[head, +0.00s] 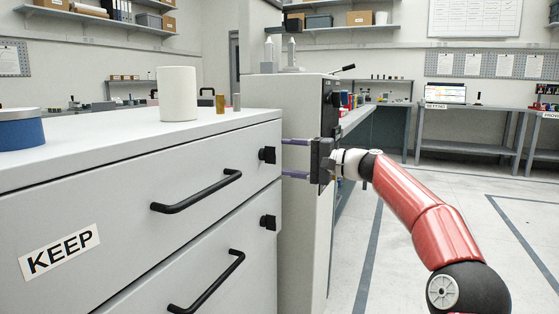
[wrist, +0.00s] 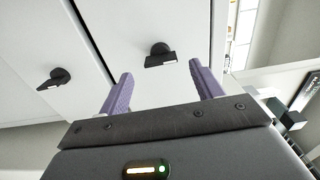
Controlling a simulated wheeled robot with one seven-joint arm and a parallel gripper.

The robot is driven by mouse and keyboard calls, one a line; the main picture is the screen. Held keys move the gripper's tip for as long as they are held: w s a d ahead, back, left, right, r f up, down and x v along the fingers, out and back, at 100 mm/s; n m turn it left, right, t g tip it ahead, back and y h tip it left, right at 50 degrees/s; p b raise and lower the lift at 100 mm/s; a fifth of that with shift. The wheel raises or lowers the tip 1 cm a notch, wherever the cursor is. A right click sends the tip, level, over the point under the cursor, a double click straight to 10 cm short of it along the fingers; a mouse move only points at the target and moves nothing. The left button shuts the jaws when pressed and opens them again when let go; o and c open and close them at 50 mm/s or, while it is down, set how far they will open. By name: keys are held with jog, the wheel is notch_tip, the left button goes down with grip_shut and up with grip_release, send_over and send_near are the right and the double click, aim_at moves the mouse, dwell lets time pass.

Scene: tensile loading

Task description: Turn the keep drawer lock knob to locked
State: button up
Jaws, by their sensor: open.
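The keep drawer (head: 120,205) is the upper grey drawer front with a KEEP label (head: 59,253). Its black lock knob (head: 267,155) sits near the drawer's right edge. In the wrist view a black knob (wrist: 160,55) with a white mark lies ahead, between the two finger lines. My gripper (head: 286,158) is open and empty, its purple fingers pointing left at the knob's height. In the wrist view my gripper (wrist: 161,75) has its fingertips apart from the knob; nothing is between them.
A second black knob (head: 268,222) is on the lower drawer; another knob also shows at left in the wrist view (wrist: 58,79). Black bar handles (head: 197,192) stick out from the drawers. A white cylinder (head: 177,94) stands on top. A grey machine stands behind my gripper.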

jog(key=v, duration=0.3)
jog(key=shift+s+d, duration=0.1)
jog(key=shift+d, duration=0.05)
jog(key=s+a+f+n+g+h+p, duration=0.1)
jog(key=s+a+f+h, duration=0.25)
jog(key=s, duration=0.35)
jog(key=s+a+f+n+h, duration=0.1)
jog(key=s+a+f+h, duration=0.1)
jog(key=s+f+h, duration=0.45)
jog(key=s+d+f+h+p, duration=0.1)
jog(key=s+d+f+h, duration=0.1)
jog(key=s+d, duration=0.4)
jog(key=s+d+f+n+h+p, duration=0.1)
jog(key=s+d+f, duration=0.4)
jog(key=s, duration=0.9)
jog(key=s+d+f+h, duration=0.4)
jog(key=s+d, duration=0.4)
jog(key=s, duration=0.2)
jog(key=shift+n+p, duration=0.4)
jog(key=shift+d+f, duration=0.1)
jog(key=shift+f, duration=0.05)
